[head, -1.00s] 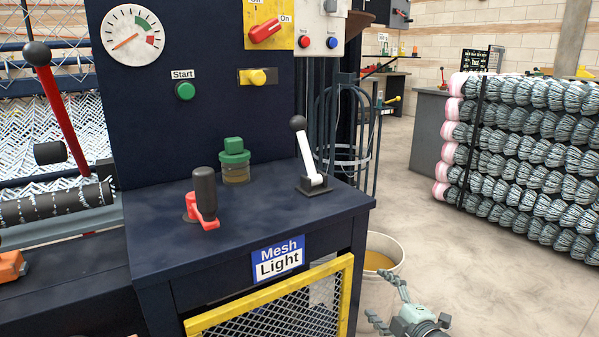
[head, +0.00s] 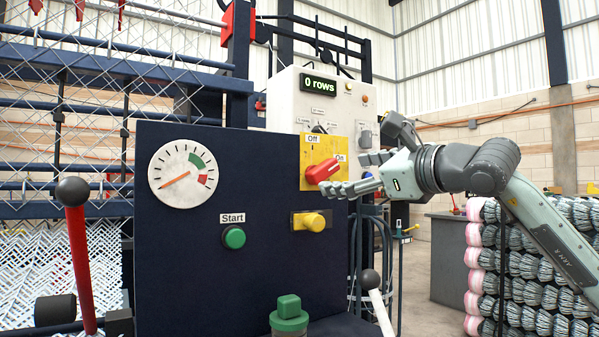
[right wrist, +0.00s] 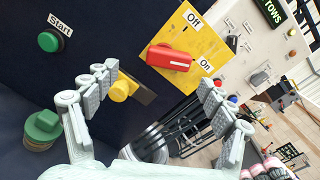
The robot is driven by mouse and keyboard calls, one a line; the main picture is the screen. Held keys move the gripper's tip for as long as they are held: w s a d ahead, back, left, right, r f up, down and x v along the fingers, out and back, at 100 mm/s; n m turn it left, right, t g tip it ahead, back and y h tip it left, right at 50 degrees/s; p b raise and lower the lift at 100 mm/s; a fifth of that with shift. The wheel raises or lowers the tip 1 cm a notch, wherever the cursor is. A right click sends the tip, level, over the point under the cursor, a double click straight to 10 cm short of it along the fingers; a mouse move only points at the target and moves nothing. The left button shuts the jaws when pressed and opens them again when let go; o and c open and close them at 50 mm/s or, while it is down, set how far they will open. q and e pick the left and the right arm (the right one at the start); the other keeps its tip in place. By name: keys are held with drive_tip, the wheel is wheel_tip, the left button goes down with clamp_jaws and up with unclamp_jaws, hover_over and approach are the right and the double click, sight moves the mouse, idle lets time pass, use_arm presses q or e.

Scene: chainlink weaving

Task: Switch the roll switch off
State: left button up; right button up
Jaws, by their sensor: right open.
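The switch is a red rotary knob (head: 322,170) on a yellow plate (head: 313,148) marked Off and On, on the dark blue panel. Its handle is tilted with its upper right end toward the On label. My right gripper (head: 345,174) is open and empty, just right of the knob in the head view. In the right wrist view the red knob (right wrist: 170,58) shows beyond and between the spread fingers of the gripper (right wrist: 158,80), and I see no contact. My left gripper is not in view.
A yellow knob (head: 312,222), a green Start button (head: 234,237) and a gauge (head: 183,174) share the panel. A white control box (head: 345,105) with a "0 rows" display stands behind. A black-balled lever (head: 370,280) rises below. Stacked net rolls (head: 500,262) stand at right.

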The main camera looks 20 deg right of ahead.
sight(328, 171)
drive_tip(key=shift+h, duration=0.4)
drive_tip(key=w, duration=0.2)
drive_tip(key=w+p, duration=0.1)
drive_tip(key=w, duration=0.1)
drive_tip(key=w+r+p, duration=0.1)
drive_tip(key=w, duration=0.1)
use_arm(q)
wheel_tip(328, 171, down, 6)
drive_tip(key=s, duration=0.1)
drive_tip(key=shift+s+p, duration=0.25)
drive_tip(key=shift+p, duration=0.1)
use_arm(e)
drive_tip(key=shift+w+f, duration=0.15)
drive_tip(key=shift+w, duration=0.55)
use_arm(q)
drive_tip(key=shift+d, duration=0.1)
use_arm(e)
drive_tip(key=c, duration=1.2)
